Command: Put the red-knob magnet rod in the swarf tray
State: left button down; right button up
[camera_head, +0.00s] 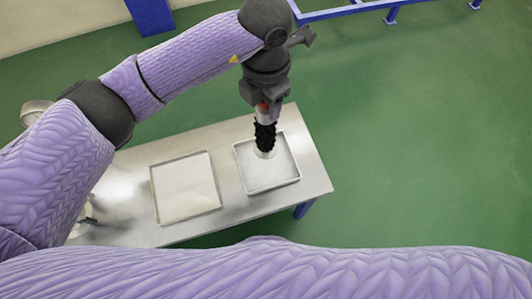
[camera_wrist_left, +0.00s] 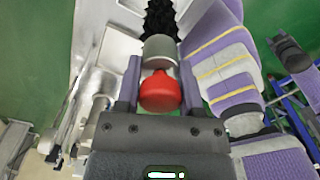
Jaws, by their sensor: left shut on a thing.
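The magnet rod shows in the head view with a grey upper part and a black, bristly lower part (camera_head: 265,138). Its red knob (camera_wrist_left: 160,92) is clear in the left wrist view, between the two fingers. My left gripper (camera_head: 264,106) is shut on the rod at the knob end and holds it roughly upright, black end down. The rod's lower end is over the right-hand shallow metal tray (camera_head: 279,182); whether it touches the tray floor I cannot tell. A second shallow tray (camera_head: 186,190) lies to its left. No label shows which is the swarf tray.
Both trays sit on a metal table (camera_head: 232,220) with blue legs. Metal items (camera_head: 88,212) stand at the table's left end, partly hidden by my left arm. A blue frame (camera_head: 350,10) stands at the back. Green floor to the right is clear.

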aim_at(266, 130)
pick_arm(q)
notch_tip(266, 130, down, 10)
jog(key=b, duration=0.4)
jog(key=shift+r, duration=0.25)
jog(key=shift+c, duration=1.2)
grip_release()
notch_tip(266, 130, up, 12)
jog(key=p, duration=0.5)
jog(key=shift+f, duration=0.2)
jog(key=shift+r, duration=0.25)
